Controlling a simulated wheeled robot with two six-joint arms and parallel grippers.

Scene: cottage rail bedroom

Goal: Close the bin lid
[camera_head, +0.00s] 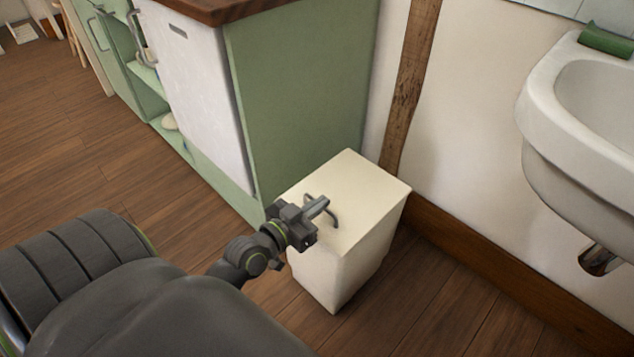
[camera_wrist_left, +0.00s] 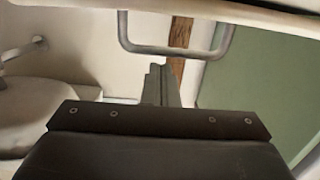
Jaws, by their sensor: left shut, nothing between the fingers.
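The bin is a cream box (camera_head: 335,278) on the floor beside the green cabinet. Its lid (camera_head: 350,178) looks about flat across the top in the head view; I cannot tell whether a gap is left under it. A grey bar handle (camera_head: 334,214) stands at the lid's near left side. My left gripper (camera_head: 322,204) is shut and empty at the handle; whether it touches the handle is unclear. In the left wrist view, the fingers (camera_wrist_left: 160,80) point toward the handle (camera_wrist_left: 178,50), below the lid's cream edge (camera_wrist_left: 240,12). My right gripper is not in view.
The green cabinet (camera_head: 295,95) with a white door (camera_head: 195,85) stands close behind and left of the bin. A wall with a wooden post (camera_head: 409,80) is behind it. A white sink (camera_head: 545,110) hangs at right. Wooden floor (camera_head: 440,310) is free in front.

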